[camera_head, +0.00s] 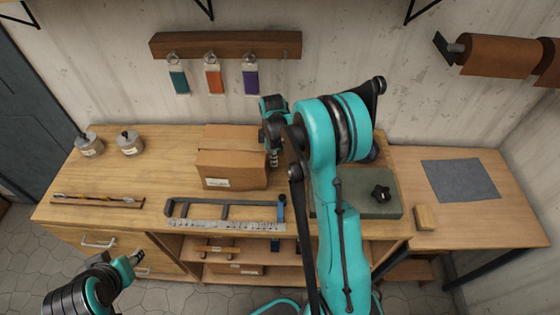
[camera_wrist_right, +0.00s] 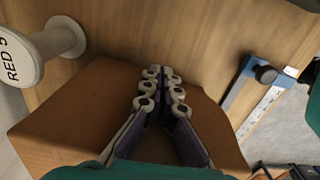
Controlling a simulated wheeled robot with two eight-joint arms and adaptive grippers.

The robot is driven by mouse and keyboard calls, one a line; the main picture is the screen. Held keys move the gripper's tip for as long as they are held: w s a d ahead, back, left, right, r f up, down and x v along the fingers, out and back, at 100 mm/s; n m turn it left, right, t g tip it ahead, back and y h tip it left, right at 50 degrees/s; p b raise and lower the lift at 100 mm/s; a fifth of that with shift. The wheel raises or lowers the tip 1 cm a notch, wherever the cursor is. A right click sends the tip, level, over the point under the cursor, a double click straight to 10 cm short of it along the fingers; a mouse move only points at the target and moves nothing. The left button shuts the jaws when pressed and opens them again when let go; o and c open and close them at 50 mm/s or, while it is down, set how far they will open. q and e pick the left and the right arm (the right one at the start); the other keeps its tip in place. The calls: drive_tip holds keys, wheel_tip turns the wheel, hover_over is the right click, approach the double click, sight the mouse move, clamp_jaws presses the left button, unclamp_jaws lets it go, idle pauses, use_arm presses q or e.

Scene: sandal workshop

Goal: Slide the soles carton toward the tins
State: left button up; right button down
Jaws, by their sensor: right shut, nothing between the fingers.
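The soles carton (camera_head: 232,170), a closed brown box with a small white label, stands on the wooden bench. Two grey tins (camera_head: 90,145) (camera_head: 130,143) with dark knobs stand to its left, with bare bench between. My right gripper (camera_head: 273,160) is at the carton's right side, fingers pointing down, shut and empty. In the right wrist view its closed fingertips (camera_wrist_right: 161,82) show in front of the brown carton (camera_wrist_right: 60,115); I cannot tell whether they touch it. My left gripper (camera_head: 136,258) is low at the left, off the bench front; its jaws are too small to read.
A metal frame tool (camera_head: 225,210) and a pale ruler (camera_head: 225,225) lie along the front edge. A rod in a wooden holder (camera_head: 97,201) lies front left. A green-grey slab (camera_head: 370,205) with a black knob is to the right, partly behind my arm.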

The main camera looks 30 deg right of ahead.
drive_tip(key=w+a, duration=0.4)
drive_tip(key=a, duration=0.3)
drive_tip(key=w+a+b, duration=0.1)
drive_tip(key=w+a, duration=0.3)
drive_tip(key=a, duration=0.4)
drive_tip(key=w+a, duration=0.4)
drive_tip(key=a, duration=0.3)
drive_tip(key=shift+w+a+b, duration=0.2)
drive_tip(key=shift+w+b, duration=0.1)
drive_tip(key=shift+b, duration=0.05)
